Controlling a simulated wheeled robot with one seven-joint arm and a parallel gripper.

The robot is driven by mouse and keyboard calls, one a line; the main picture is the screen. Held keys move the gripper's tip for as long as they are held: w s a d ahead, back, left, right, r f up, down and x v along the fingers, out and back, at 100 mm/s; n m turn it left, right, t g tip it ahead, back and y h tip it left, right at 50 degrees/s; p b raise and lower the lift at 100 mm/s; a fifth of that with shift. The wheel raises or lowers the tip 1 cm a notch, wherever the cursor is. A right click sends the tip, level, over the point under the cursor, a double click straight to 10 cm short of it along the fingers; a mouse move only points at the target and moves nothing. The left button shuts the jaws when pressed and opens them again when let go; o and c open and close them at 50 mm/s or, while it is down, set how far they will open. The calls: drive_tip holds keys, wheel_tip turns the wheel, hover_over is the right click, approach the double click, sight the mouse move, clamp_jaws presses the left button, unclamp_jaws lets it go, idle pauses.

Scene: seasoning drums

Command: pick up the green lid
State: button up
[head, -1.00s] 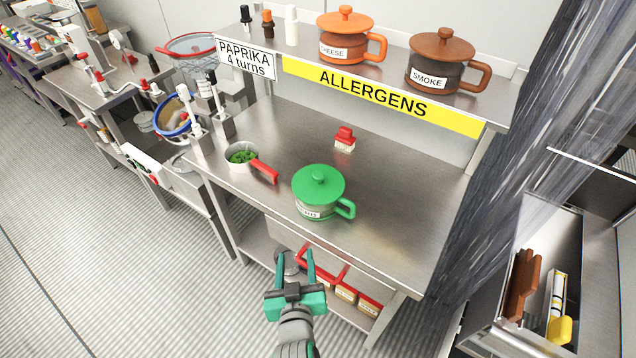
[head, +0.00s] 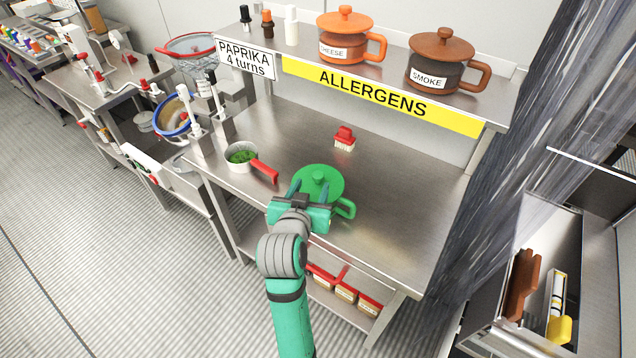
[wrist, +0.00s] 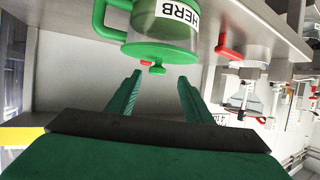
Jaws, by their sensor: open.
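The green lid (head: 328,173) with a small round knob sits on a glass pot with a green handle, on the steel table. In the wrist view, which looks upside down, the lid (wrist: 160,53) is on the pot labelled HERB (wrist: 175,27). My gripper (head: 309,188) is open, its fingers reaching over the near side of the lid in the head view. In the wrist view the fingertips of my gripper (wrist: 160,77) are spread to either side of the knob, with nothing held. I cannot tell whether they touch the lid. My gripper hides most of the pot body in the head view.
A small pan (head: 240,157) with green contents and a red handle stands left of the pot. The shelf above holds cheese (head: 345,37) and smoke (head: 440,60) pots. The table's right side is clear.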

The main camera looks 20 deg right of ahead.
sight(317, 178)
drive_tip(key=shift+x, duration=1.2)
drive_tip(key=shift+d+r+x, duration=0.1)
drive_tip(key=shift+d+x, duration=0.05)
drive_tip(key=shift+x, duration=1.15)
drive_tip(key=shift+d+r+x, duration=0.15)
drive_tip(key=shift+x, duration=1.1)
drive_tip(key=shift+s, duration=0.1)
drive_tip(key=c, duration=1.1)
